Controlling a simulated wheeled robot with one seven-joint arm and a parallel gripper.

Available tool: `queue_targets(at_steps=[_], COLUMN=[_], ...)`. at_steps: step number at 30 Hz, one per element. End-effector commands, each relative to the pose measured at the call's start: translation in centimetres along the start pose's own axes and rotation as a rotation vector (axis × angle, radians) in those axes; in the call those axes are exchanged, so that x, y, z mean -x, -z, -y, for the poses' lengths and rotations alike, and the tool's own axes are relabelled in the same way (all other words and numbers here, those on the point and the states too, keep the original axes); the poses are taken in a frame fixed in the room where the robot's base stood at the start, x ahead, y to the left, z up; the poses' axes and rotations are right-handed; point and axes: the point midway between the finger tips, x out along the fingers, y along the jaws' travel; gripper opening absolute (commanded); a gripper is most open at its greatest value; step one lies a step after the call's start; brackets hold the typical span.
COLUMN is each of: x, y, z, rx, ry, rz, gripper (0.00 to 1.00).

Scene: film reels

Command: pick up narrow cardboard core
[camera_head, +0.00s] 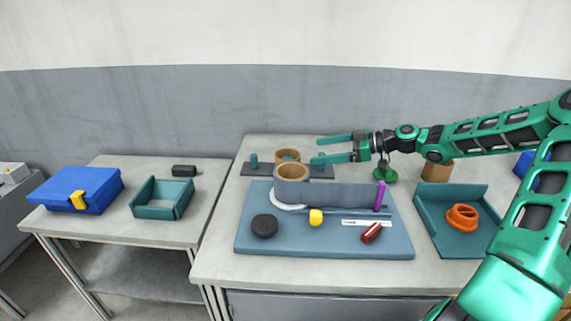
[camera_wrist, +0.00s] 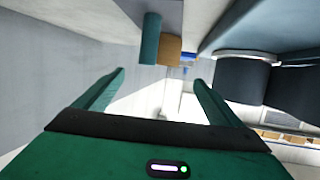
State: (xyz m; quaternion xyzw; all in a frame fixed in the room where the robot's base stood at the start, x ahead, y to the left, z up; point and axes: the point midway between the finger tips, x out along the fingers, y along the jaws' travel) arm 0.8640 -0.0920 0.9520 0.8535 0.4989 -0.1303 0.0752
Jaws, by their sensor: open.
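Three brown cardboard pieces show in the head view. One core (camera_head: 287,154) stands on a dark plate at the back of the table. A larger-looking ring (camera_head: 292,171) stands in front of it, at the end of a dark grey strip. A third brown piece (camera_head: 437,170) stands at the right, partly behind my arm. I cannot tell for certain which is the narrow core. My gripper (camera_head: 318,150) is open and empty, to the right of the back core, pointing left. In the wrist view, a brown piece (camera_wrist: 170,50) and a teal cylinder (camera_wrist: 150,38) show beyond my open fingers (camera_wrist: 158,78).
A blue board (camera_head: 325,244) carries a black disc (camera_head: 264,226), a yellow piece (camera_head: 316,217), a red piece (camera_head: 371,232) and a purple rod (camera_head: 380,195). A blue tray (camera_head: 440,235) holds an orange part (camera_head: 462,217). A teal peg (camera_head: 254,161) stands left of the back core.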

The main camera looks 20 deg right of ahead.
Motion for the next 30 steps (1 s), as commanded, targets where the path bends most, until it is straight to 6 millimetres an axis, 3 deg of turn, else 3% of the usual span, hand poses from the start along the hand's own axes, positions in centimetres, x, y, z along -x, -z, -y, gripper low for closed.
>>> queue_targets(at_steps=[24,30], x=[-9.8,-10.9], y=[0.1,0.1], z=[-0.1,-0.1], rx=[0.002,0.002], ry=[0.006,0.003], rz=[-0.003,-0.001], gripper=[0.89,0.89])
